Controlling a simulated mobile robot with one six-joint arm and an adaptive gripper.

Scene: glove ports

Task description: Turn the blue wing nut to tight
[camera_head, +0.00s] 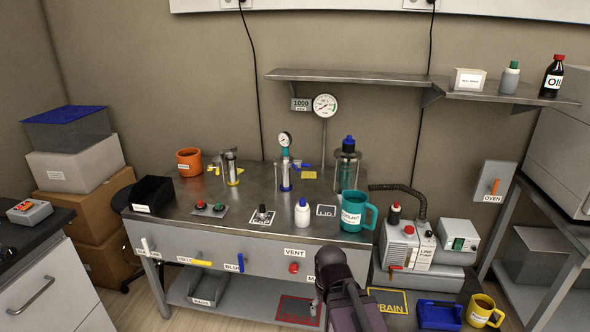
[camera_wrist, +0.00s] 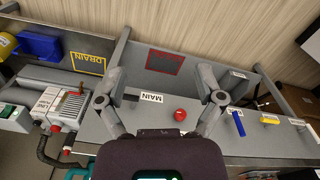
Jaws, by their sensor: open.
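A small blue winged piece (camera_head: 301,166) sits on the bench beside a clear blue-based cylinder (camera_head: 286,178). A blue handle (camera_head: 241,262) also stands on the bench's front panel, beside a label I read only in part; it shows in the wrist view too (camera_wrist: 238,123). I cannot tell for certain which is the blue wing nut, nor how tight it is. My gripper (camera_wrist: 162,100) is open and empty, fingers spread wide. It is in front of the bench's right part; the red knob (camera_wrist: 180,115) shows between its fingers. The blue handle is to the right of the fingers in the wrist view.
A yellow handle (camera_head: 202,262) and white handle (camera_head: 146,245) stand on the panel left of the blue one. A teal mug (camera_head: 357,212) and white bottle (camera_head: 302,212) stand near the bench's front edge. A pump (camera_head: 408,246) stands at right. A grey bin (camera_head: 208,287) sits below.

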